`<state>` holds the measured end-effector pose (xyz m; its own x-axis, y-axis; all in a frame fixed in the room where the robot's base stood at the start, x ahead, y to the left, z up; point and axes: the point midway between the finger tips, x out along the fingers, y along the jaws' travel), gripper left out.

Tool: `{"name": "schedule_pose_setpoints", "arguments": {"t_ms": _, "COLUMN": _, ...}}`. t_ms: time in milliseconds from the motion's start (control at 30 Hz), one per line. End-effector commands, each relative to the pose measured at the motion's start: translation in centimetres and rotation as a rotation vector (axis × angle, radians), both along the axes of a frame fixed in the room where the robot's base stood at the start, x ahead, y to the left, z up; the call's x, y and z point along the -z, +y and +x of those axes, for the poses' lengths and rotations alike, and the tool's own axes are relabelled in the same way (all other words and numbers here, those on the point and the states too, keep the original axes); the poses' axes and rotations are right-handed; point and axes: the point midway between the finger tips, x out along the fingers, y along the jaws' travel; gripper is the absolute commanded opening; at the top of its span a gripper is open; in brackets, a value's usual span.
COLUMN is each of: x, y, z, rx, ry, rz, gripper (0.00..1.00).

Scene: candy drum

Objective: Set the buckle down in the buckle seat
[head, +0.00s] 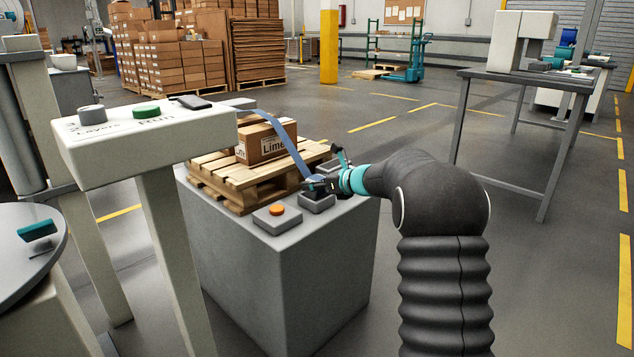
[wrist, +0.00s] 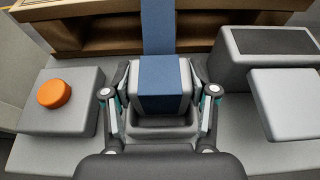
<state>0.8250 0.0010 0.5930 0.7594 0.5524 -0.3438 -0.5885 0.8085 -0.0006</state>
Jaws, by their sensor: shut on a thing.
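The buckle (wrist: 186,87) is a grey block with the blue strap (wrist: 158,28) running over its middle. It sits between the two fingers of my gripper (wrist: 160,84), which is shut on it from both sides. The buckle seat (wrist: 160,133) is a grey box with a raised rim, directly below and around the buckle in the wrist view. I cannot tell whether the buckle touches its floor. In the head view my gripper (head: 324,184) is just over the buckle seat (head: 316,204), and its fingers mostly hide the buckle. The strap (head: 280,132) runs back over the carton.
A box with an orange button (wrist: 54,93) is left of the seat; grey blocks (wrist: 268,58) are close on the right. A wooden pallet (head: 236,196) with a Lime carton (head: 262,146) stands behind on the grey pedestal (head: 290,275). A control panel (head: 150,136) stands at left.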

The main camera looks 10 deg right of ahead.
Motion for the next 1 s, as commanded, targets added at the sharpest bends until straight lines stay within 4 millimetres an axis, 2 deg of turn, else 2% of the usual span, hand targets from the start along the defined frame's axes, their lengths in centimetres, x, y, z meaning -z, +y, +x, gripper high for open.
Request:
{"name": "schedule_pose_setpoints", "arguments": {"t_ms": 400, "x": 0.49, "y": 0.01, "z": 0.01, "rx": 0.000, "ry": -0.001, "rz": 0.001, "gripper": 0.20}}
{"name": "schedule_pose_setpoints", "arguments": {"t_ms": 433, "x": 0.49, "y": 0.01, "z": 0.01, "rx": 0.000, "ry": -0.001, "rz": 0.001, "gripper": 0.63}}
{"name": "schedule_pose_setpoints", "arguments": {"t_ms": 533, "x": 0.49, "y": 0.01, "z": 0.01, "rx": 0.000, "ry": -0.001, "rz": 0.001, "gripper": 0.87}}
{"name": "schedule_pose_setpoints", "arguments": {"t_ms": 867, "x": 0.53, "y": -0.06, "z": -0.04, "rx": 0.000, "ry": 0.001, "rz": 0.001, "gripper": 0.87}}
{"name": "schedule_pose_setpoints", "arguments": {"t_ms": 1000, "x": 0.16, "y": -0.59, "z": -0.69, "rx": 0.001, "ry": 0.000, "rz": 0.000, "gripper": 0.87}}
